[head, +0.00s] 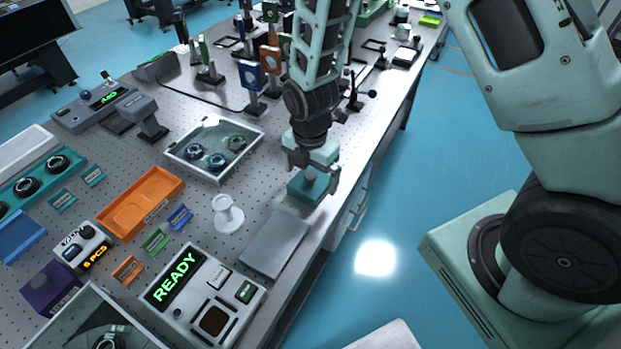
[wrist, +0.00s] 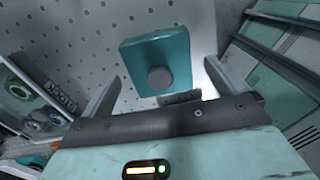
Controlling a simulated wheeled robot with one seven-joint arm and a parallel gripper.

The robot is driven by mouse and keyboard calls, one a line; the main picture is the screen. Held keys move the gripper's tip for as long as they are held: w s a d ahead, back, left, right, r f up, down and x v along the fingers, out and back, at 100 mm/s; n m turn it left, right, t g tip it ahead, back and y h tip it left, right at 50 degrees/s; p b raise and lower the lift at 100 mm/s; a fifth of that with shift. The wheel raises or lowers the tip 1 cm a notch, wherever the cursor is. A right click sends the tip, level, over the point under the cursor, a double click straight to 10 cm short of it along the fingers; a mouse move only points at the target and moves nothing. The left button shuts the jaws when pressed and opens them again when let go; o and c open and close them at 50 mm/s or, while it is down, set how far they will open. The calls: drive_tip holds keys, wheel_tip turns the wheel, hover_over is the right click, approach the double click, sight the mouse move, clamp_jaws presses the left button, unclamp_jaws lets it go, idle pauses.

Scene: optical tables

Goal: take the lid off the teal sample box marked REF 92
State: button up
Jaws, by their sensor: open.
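A teal box (head: 308,190) with a grey round knob on its lid sits near the right edge of the optical table. It also shows in the wrist view (wrist: 172,47), with the knob facing the camera. Its marking cannot be read in either view. My gripper (head: 313,184) is over the box, pointing down. In the wrist view its two fingers (wrist: 160,98) are spread wide, with nothing between them at the tips. The box and knob lie just ahead of the fingers, and the gripper looks apart from the knob. The lid appears to be on the box.
A grey flat plate (head: 274,243) and a white stand (head: 227,213) are nearby. A metal tray with round parts (head: 213,150) lies to the left. A purple box (head: 50,289) is at the lower left. Optic mounts (head: 252,78) stand behind. The table's edge is close on the right.

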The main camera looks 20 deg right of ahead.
drive_tip(key=c, duration=1.1)
drive_tip(key=shift+r, duration=0.15)
